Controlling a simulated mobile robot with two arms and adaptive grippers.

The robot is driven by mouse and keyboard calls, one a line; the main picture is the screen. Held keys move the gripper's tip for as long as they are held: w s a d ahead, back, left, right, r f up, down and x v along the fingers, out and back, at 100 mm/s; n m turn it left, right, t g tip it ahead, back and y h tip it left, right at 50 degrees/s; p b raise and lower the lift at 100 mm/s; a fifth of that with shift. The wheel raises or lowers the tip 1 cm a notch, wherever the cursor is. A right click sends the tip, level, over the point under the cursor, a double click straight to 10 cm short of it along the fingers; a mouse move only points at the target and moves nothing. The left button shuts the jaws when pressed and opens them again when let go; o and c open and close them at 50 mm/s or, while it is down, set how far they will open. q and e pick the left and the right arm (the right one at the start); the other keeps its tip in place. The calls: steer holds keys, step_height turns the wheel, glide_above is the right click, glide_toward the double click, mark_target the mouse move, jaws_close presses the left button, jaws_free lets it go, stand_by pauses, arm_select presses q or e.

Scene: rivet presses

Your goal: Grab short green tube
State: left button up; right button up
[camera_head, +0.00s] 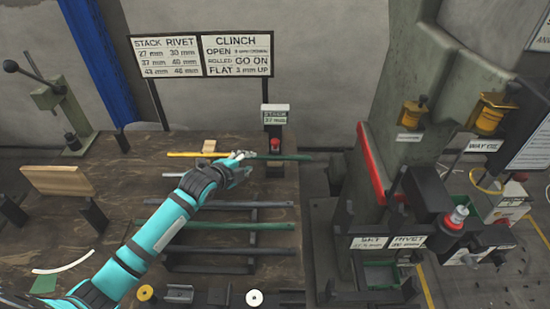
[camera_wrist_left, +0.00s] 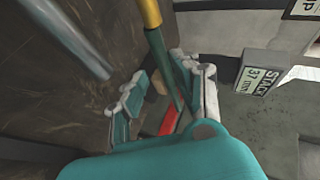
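A short green tube (camera_head: 285,157) lies at the back of the wooden table, in line with a yellow rod (camera_head: 186,154). In the left wrist view the green tube (camera_wrist_left: 163,68) runs down from the yellow rod (camera_wrist_left: 150,12) into the space between my fingers. My left gripper (camera_head: 242,156) is over the tube's left part and hides it in the head view. Its fingers (camera_wrist_left: 160,88) stand apart on either side of the tube, with gaps visible. A longer green tube (camera_head: 230,226) lies nearer on the rack. My right gripper is not in view.
Grey rods (camera_head: 250,204) lie in front of the gripper. A small stand with a red button (camera_head: 275,144) and a "STACK 37 mm" sign (camera_head: 275,116) is close behind the green tube. A large press (camera_head: 400,170) stands at the right, a small lever press (camera_head: 62,100) at the left.

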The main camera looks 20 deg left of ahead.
mark_target(257, 158)
arm_select(q)
steer(key=x, duration=0.5)
steer(key=shift+w+d+r+p, duration=0.1)
steer(key=shift+w+d+p, duration=0.1)
steer(key=shift+d+p, duration=0.15)
steer(key=shift+a, duration=0.1)
jaws_close()
